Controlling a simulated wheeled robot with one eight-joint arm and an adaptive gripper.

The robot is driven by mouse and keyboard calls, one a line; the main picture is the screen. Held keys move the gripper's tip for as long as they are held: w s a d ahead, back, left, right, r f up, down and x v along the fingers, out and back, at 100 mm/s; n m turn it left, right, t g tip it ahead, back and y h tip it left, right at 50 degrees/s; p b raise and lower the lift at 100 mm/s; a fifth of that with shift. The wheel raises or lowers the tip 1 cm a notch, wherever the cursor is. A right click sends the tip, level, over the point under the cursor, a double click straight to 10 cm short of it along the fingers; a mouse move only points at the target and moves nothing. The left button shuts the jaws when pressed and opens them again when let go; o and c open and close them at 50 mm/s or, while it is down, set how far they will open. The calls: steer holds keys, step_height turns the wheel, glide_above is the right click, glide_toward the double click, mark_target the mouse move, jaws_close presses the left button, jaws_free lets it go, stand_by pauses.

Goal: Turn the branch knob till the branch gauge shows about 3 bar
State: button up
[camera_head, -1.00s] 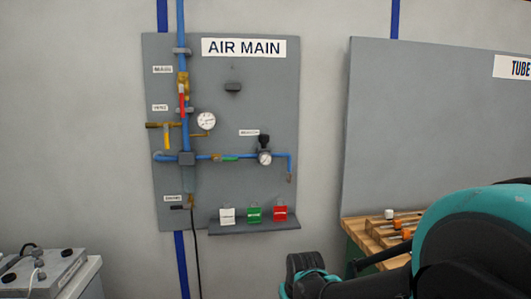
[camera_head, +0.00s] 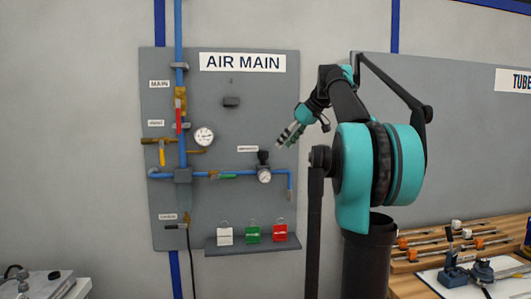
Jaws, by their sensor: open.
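The branch knob (camera_head: 263,156) is a small black knob on top of the regulator on the grey AIR MAIN panel. The branch gauge (camera_head: 264,176) is a small white dial just below it; its reading is too small to tell. My gripper (camera_head: 283,143) is open and empty, up and to the right of the knob, its fingers pointing down and left towards it. I see a gap between the fingers and the knob in the picture, but cannot tell their distance in depth.
A larger main gauge (camera_head: 204,137) and a blue pipe with a red-handled valve (camera_head: 178,113) are on the panel's left. A shelf (camera_head: 250,246) below holds white, green and red tags. A wooden bench (camera_head: 430,262) with parts stands at the right.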

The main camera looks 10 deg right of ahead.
steer(key=n, duration=0.1)
glide_toward(263, 151)
steer(key=shift+t+y, duration=0.3)
steer(key=shift+y, duration=0.1)
steer(key=x, duration=0.7)
steer(key=w+d+x, duration=0.1)
steer(key=x, duration=0.3)
steer(key=shift+d+f, duration=0.1)
steer(key=c, duration=0.9)
